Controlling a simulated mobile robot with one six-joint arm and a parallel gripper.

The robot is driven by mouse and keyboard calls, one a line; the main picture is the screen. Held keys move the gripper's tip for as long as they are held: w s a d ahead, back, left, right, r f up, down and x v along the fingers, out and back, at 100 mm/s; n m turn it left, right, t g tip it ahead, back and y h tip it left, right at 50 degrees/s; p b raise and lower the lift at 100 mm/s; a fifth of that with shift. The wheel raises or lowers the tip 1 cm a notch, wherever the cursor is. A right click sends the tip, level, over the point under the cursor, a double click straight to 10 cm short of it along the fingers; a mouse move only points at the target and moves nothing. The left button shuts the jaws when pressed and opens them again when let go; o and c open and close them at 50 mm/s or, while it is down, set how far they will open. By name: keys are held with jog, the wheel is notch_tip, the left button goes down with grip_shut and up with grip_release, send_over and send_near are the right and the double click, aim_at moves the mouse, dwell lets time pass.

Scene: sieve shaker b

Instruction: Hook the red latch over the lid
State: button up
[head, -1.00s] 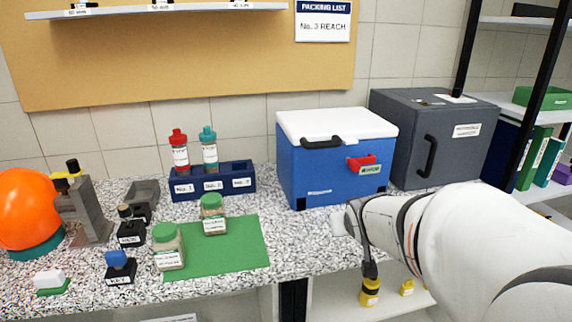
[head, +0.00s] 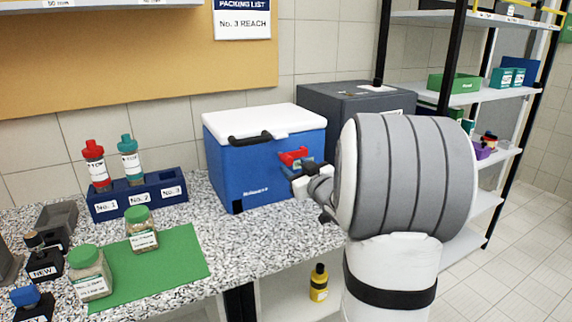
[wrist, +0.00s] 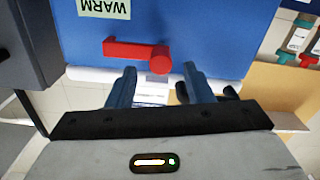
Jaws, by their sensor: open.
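The blue cooler box (head: 240,165) with a white lid (head: 265,122) stands on the counter, lid shut. The red latch (head: 293,157) is on its side face, below the lid. In the wrist view the latch (wrist: 135,50) lies sideways along the blue wall, its thick rounded end near the white lid edge (wrist: 85,74). It does not visibly reach over the lid. My gripper (wrist: 160,72) is open, its two blue-grey fingers apart, with the latch's thick end roughly between and just beyond the tips. In the head view my gripper (head: 308,178) is close to the latch, partly hidden by my arm.
A black handle (head: 250,139) is on the cooler's front. Left are a blue bottle rack (head: 140,195) and a green mat (head: 165,265) with jars. A shelf unit (head: 470,85) stands at right.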

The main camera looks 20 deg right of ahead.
aim_at(290, 162)
jog(key=shift+w+a, duration=0.1)
jog(key=shift+w, duration=1.65)
grip_shut()
